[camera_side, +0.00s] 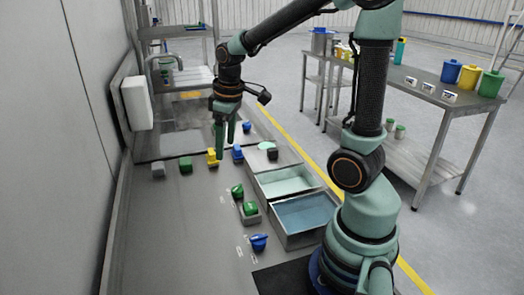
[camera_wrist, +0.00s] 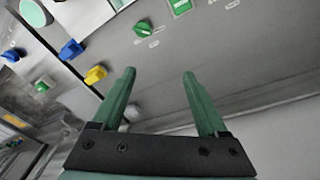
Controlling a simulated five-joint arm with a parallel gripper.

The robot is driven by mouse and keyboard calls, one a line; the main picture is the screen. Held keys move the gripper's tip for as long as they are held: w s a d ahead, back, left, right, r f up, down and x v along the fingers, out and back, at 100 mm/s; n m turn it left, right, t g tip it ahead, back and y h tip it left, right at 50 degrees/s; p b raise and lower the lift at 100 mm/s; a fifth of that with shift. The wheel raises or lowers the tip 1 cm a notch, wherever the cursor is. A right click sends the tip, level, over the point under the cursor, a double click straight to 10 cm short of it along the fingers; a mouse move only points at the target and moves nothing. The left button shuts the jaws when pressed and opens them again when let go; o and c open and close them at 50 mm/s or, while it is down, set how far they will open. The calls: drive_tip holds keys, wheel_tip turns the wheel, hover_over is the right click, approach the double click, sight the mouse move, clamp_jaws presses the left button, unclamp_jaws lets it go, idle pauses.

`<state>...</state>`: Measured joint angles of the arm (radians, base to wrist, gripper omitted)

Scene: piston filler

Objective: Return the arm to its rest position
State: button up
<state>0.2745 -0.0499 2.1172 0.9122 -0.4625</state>
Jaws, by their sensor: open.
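The jaws are open and empty. My arm reaches out from its base at the right of the side view, with the upper links raised.
A wall box (camera_side: 137,103) stands left.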

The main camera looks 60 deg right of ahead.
drive_tip(key=s+a+r+m+t, duration=0.2)
drive_tip(key=s+a+r, duration=0.4)
drive_tip(key=a, duration=0.3)
drive_tip(key=shift+s+a+t, duration=0.2)
drive_tip(key=shift+a+t, duration=0.2)
drive_tip(key=shift+t, duration=0.5)
drive_tip(key=shift+r, duration=0.1)
idle(1.3)
drive_tip(key=n+g, duration=0.3)
drive_tip(key=g, duration=0.3)
hover_over(237, 189)
wheel_tip(237, 189, down, 13)
wheel_tip(237, 189, down, 11)
drive_tip(key=shift+f, duration=0.2)
clamp_jaws()
